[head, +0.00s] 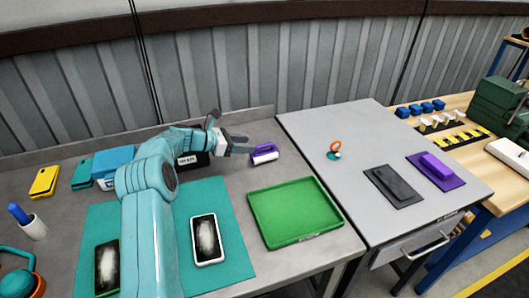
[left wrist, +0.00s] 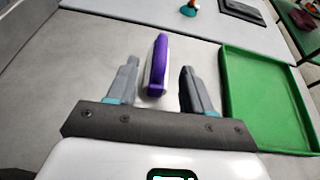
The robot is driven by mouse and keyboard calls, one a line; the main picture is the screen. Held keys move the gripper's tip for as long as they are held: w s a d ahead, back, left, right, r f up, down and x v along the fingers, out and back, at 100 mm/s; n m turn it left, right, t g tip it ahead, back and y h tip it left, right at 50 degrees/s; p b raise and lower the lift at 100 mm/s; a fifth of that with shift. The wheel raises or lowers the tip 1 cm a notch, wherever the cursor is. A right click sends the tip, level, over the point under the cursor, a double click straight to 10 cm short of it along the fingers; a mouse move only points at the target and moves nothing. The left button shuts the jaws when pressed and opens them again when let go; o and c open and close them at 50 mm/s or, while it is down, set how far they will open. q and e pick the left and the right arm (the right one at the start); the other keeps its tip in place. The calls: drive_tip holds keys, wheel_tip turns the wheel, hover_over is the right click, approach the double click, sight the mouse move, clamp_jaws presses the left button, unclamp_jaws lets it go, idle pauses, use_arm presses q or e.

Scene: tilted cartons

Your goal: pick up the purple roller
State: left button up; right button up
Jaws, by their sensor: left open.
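The purple roller (head: 264,151) lies on the grey table behind the green tray. It has a purple handle side and a white side. My left gripper (head: 238,145) is open and just to the left of the roller in the head view. In the left wrist view the roller (left wrist: 157,66) shows between and beyond the two open fingers of the left gripper (left wrist: 154,75), lined up roughly with the gap. I cannot tell its exact height over the table. No finger visibly touches the roller. My right gripper is not in view.
A green tray (head: 295,212) lies right of my arm; it also shows in the left wrist view (left wrist: 262,110). A teal mat (head: 233,258) holds phone-like devices. A light grey table (head: 320,122) on the right bears an orange-handled item (head: 335,147), a dark pad and a purple block.

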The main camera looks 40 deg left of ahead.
sight(260, 145)
use_arm(q)
drive_tip(key=shift+x, duration=1.1)
drive_tip(key=p+x, duration=0.1)
drive_tip(key=x, duration=0.3)
drive_tip(key=shift+w+d+r+p, duration=0.1)
drive_tip(key=shift+w+d+p, duration=0.2)
drive_tip(key=shift+p, duration=0.1)
clamp_jaws()
